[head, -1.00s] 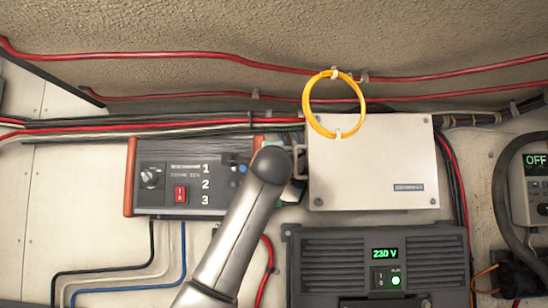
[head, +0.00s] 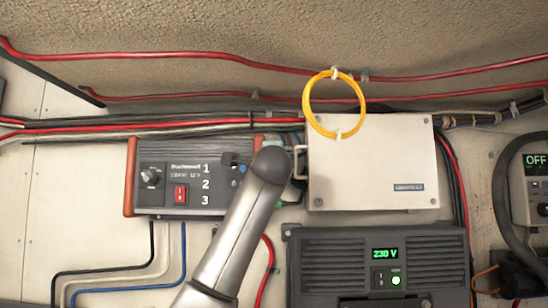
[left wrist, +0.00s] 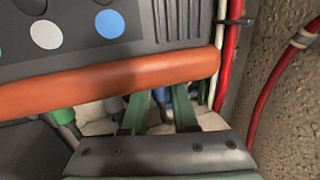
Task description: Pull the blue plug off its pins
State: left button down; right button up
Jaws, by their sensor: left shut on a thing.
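In the left wrist view, my left gripper (left wrist: 160,98) reaches under the orange-red end cheek (left wrist: 110,83) of a grey switch panel (left wrist: 75,35). Its two green fingers are shut on the blue plug (left wrist: 164,96), of which only a little blue shows between them. The pins and the plug's seat are hidden behind the cheek, so I cannot tell how far it is seated. In the head view, my silver left arm covers the gripper and the plug. My right gripper is in neither view.
A cream box (head: 370,165) with a yellow cable loop (head: 307,108) is close right of the arm. A dark unit reading 230 V (head: 330,262) sits below. Red cables (head: 180,56) cross above. A grey-green connector (left wrist: 62,115) is left of the fingers.

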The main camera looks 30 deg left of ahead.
pick_arm(q)
jog(key=shift+w+d+r, duration=0.1)
jog(key=shift+w+d, duration=0.15)
jog(key=shift+d, duration=0.25)
jog(key=shift+w+d, duration=0.25)
jog(key=shift+d, duration=0.25)
dwell(0.4)
jog(key=c, duration=0.9)
grip_release()
jog(key=shift+w, duration=0.1)
